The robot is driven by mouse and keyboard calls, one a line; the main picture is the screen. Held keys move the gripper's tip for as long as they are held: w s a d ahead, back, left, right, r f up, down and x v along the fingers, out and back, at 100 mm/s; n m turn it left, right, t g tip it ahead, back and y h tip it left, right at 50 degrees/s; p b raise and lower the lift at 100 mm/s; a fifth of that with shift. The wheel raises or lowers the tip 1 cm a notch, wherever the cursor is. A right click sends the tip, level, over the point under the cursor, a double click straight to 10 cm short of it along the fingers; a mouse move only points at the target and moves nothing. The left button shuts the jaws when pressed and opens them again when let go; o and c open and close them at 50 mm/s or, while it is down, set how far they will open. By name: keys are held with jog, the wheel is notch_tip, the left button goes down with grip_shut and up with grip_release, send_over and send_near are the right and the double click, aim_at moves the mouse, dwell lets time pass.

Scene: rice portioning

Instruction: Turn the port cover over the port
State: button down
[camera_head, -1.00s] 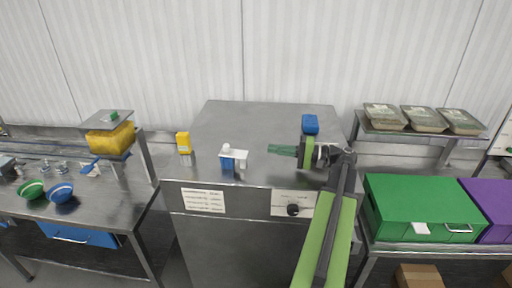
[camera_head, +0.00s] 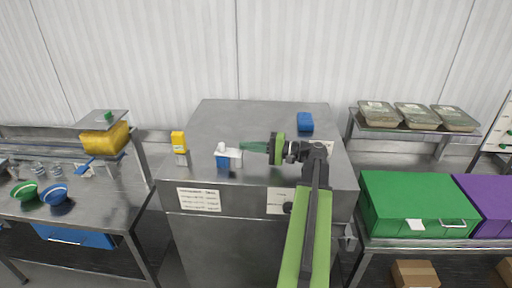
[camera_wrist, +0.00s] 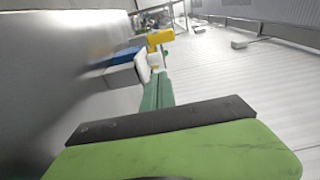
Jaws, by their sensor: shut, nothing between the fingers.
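A small white piece with an upright knob (camera_head: 221,147), likely the port cover, sits on the steel cabinet top with a blue part (camera_head: 222,163) at its front. The port itself cannot be made out. My gripper (camera_head: 241,146) is shut and empty, its green fingers pointing left, their tips just right of the knob. In the wrist view the fingers (camera_wrist: 159,90) reach toward the white knob (camera_wrist: 155,60); a blue part (camera_wrist: 122,56) lies left of it. I cannot tell whether the tips touch the white piece.
A yellow block (camera_head: 179,141) stands left of the white piece, and a blue box (camera_head: 305,121) lies behind my wrist. The steel cabinet top (camera_head: 225,115) is clear behind. Green (camera_head: 415,195) and purple (camera_head: 490,200) bins stand right; bowls (camera_head: 54,194) are on the left table.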

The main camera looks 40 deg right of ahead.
aim_at(234, 151)
jog(key=shift+x, duration=2.35)
jog(key=shift+a, duration=0.5)
jog(key=shift+d, duration=0.1)
